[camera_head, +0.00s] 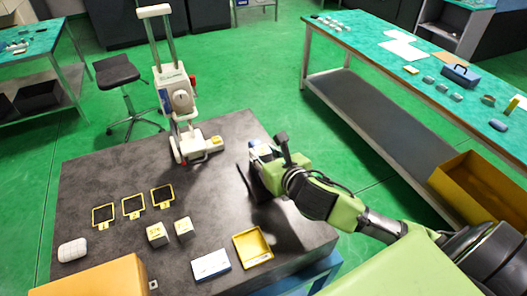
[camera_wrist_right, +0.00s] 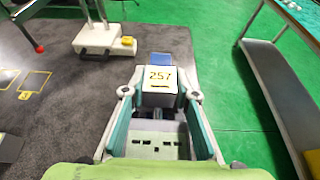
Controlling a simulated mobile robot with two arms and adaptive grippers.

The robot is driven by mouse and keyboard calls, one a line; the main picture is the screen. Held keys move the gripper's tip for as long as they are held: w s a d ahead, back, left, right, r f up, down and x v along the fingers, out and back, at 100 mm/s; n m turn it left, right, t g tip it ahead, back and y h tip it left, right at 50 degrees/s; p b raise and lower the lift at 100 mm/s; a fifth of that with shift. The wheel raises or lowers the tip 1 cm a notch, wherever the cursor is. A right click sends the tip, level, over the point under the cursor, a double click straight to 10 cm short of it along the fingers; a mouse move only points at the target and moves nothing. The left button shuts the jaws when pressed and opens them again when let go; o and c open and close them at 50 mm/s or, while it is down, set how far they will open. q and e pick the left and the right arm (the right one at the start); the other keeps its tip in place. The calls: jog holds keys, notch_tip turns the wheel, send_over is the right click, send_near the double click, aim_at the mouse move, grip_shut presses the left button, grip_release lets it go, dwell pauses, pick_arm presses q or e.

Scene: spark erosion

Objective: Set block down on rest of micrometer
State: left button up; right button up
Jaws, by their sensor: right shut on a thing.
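My right gripper (camera_head: 264,163) is above the right side of the dark table. In the right wrist view its fingers (camera_wrist_right: 159,93) are shut on a pale block (camera_wrist_right: 158,79) marked 257 in yellow. A small blue piece (camera_wrist_right: 162,58) shows just beyond the block; I cannot tell whether they touch. A white upright instrument with a round dial (camera_head: 180,101) stands at the table's back, left of the gripper. A yellow piece (camera_head: 215,141) lies on its base. I cannot tell for certain which part is the micrometer's rest. My left gripper is not in view.
Two pale blocks, one at left (camera_head: 157,235) and one at right (camera_head: 183,227), stand on the table (camera_head: 120,173). Nearby are yellow-framed dark pads (camera_head: 133,206), a yellow tray (camera_head: 253,247), a blue-white box (camera_head: 211,265) and a white rounded object (camera_head: 72,250).

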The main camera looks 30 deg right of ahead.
dwell(0.3)
jog(key=o, duration=1.2)
jog(key=shift+o, duration=0.5)
jog(key=shift+s, duration=0.1)
jog(key=v, duration=0.7)
jog(key=shift+s+r, duration=0.1)
jog(key=shift+s, duration=0.1)
